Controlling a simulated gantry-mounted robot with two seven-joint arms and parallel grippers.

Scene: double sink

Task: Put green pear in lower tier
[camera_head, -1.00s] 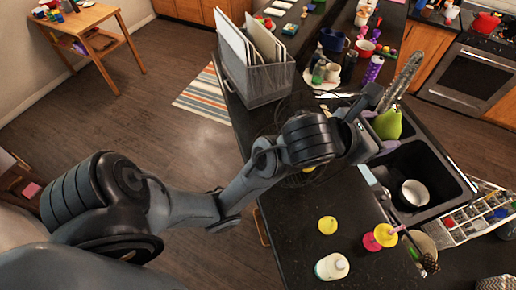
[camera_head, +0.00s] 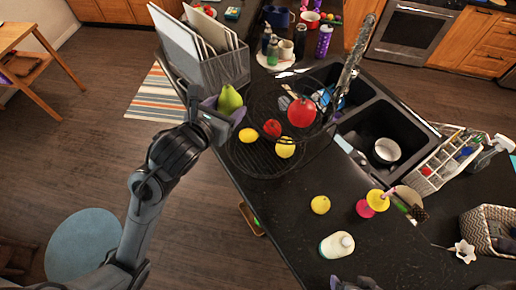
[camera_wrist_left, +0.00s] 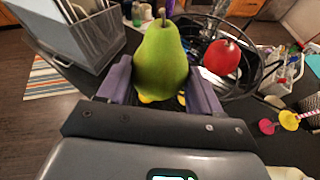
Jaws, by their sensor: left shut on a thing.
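The green pear (camera_head: 230,99) is held upright between the purple fingers of my left gripper (camera_head: 222,110); the grip shows close up in the left wrist view (camera_wrist_left: 160,62). A black wire two-tier basket stands on the counter just right of the gripper. Its lower tier (camera_head: 250,162) holds yellow fruit (camera_head: 285,148) and a red fruit (camera_head: 272,128). A larger red fruit (camera_head: 301,112) sits in the upper tier (camera_head: 258,95). The pear is at the basket's left side, outside the lower tier. Part of my right gripper (camera_head: 353,284) shows at the bottom edge; its fingers are unclear.
The black double sink (camera_head: 375,125) with a bowl (camera_head: 386,150) is to the right. A yellow fruit (camera_head: 320,205), a bottle (camera_head: 337,245) and a pink-yellow item (camera_head: 372,203) stand on the front counter.

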